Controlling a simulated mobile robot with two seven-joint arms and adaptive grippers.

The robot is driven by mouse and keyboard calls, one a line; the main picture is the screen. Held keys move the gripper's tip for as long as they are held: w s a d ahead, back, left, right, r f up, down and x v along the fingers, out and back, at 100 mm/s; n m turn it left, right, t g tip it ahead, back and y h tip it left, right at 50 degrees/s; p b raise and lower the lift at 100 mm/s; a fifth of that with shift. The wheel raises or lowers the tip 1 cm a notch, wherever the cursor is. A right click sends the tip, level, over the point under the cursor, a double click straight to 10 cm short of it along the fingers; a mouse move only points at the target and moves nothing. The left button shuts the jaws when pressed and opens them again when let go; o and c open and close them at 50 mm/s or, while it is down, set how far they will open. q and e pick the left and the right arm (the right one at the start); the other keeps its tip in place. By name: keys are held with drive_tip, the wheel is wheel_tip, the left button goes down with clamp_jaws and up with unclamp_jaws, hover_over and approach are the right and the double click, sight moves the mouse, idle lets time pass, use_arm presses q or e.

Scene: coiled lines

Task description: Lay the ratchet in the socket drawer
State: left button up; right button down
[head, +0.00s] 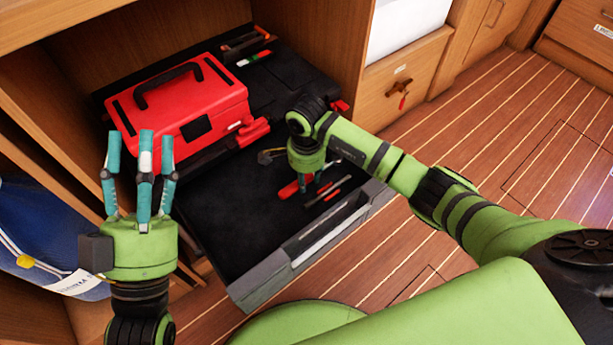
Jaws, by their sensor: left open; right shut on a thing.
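An open grey drawer (262,288) with a dark lining extends from the wooden cabinet. My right gripper (307,184) points down over its right part. It is shut on a red-handled tool (288,190), which looks like the ratchet; its head is mostly hidden by the gripper, and I cannot tell whether the tool touches the lining. A dark-handled screwdriver-like tool (327,191) with red lies just right of the fingers. A small hammer-like tool (268,156) lies behind. My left gripper (140,140) is open and empty, fingers up, left of the drawer.
A red toolbox (180,108) with a black handle stands behind the drawer. Several tools lie on the black surface (285,80) at the back. A blue bag (45,260) is at the left. The drawer's left part is clear, and wooden floor (500,120) lies right.

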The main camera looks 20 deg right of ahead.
use_arm(q)
drive_tip(key=shift+s+r, duration=0.2)
drive_tip(key=shift+r, duration=0.05)
use_arm(e)
drive_tip(key=c, duration=0.8)
unclamp_jaws()
drive_tip(key=shift+f, duration=0.1)
use_arm(q)
drive_tip(key=shift+s+r+t+h, duration=0.3)
